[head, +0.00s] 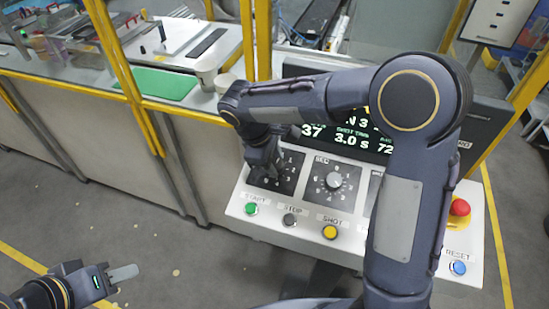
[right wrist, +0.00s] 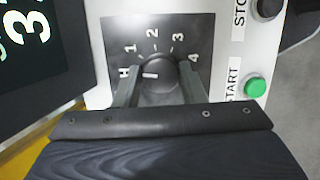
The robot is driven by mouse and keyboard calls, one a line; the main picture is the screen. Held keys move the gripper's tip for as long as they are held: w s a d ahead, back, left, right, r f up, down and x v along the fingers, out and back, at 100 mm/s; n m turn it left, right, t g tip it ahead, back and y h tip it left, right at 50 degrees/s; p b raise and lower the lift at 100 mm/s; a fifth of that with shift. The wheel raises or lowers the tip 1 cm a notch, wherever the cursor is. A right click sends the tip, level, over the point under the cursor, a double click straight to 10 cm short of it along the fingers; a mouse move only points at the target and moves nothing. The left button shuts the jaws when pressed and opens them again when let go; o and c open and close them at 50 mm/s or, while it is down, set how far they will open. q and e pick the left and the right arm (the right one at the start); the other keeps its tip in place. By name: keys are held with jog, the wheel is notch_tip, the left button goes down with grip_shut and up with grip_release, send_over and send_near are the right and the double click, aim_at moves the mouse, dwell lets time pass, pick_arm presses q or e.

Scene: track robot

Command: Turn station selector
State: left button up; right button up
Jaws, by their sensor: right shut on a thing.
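The station selector is a round dark knob (right wrist: 158,71) on a black plate marked H, 1, 2, 3 and 4 in the right wrist view. The white line on the knob points to H. My right gripper (right wrist: 158,88) has one finger on each side of the knob and is shut on it. In the head view my right gripper (head: 264,170) is at the left dial plate (head: 288,184) of the console and hides the knob. My left gripper (head: 122,273) is low at the left, over the floor, away from the console; its finger gap does not show.
The console (head: 300,222) also carries a second dial (head: 334,181), green start (head: 251,209), stop (head: 289,220), yellow shot (head: 330,232) and blue reset (head: 458,268) buttons, and a red emergency button (head: 460,208). A display (head: 350,140) stands behind. Yellow posts (head: 125,75) frame the workbench.

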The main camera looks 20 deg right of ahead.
jog(key=shift+n, duration=0.7)
jog(key=o, duration=1)
jog(key=shift+a+r, duration=0.1)
jog(key=v, duration=0.7)
jog(key=shift+a+r+b, duration=0.15)
jog(key=shift+r+b, duration=0.15)
jog(key=shift+b, duration=0.1)
jog(key=shift+s, duration=0.15)
